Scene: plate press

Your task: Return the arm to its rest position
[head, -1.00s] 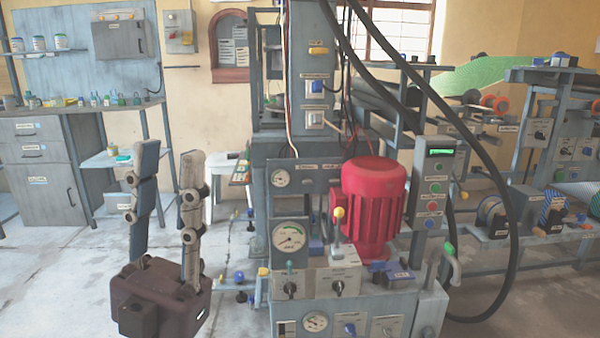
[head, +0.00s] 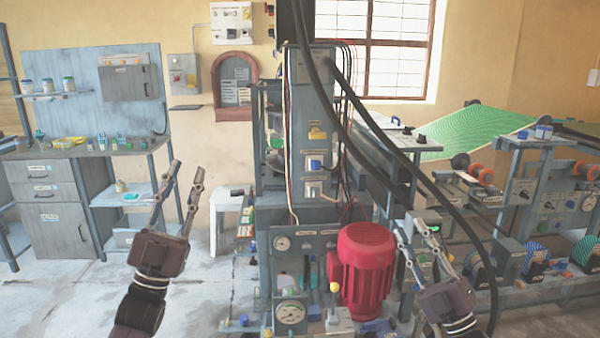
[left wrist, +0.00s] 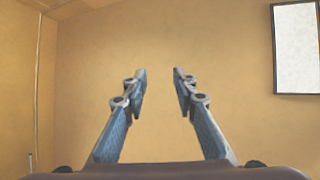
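My left gripper (head: 182,188) is raised in free air left of the press machine in the head view, fingers pointing up. It is open and empty. In the left wrist view its two fingers (left wrist: 159,72) stand apart with only a plain wall behind them. My right gripper (head: 422,222) is in front of the machine's right side in the head view, just right of the red motor (head: 367,262). Its fingers are spread, with nothing held between them. The press machine (head: 318,150) stands in the middle, with gauges and levers low on its front.
Black hoses (head: 385,165) hang down across the machine's right side, close to my right gripper. A grey workbench (head: 55,200) with shelves stands at the left. A white stool (head: 228,205) stands behind my left gripper. Reel machinery (head: 525,210) fills the right. Floor at lower left is clear.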

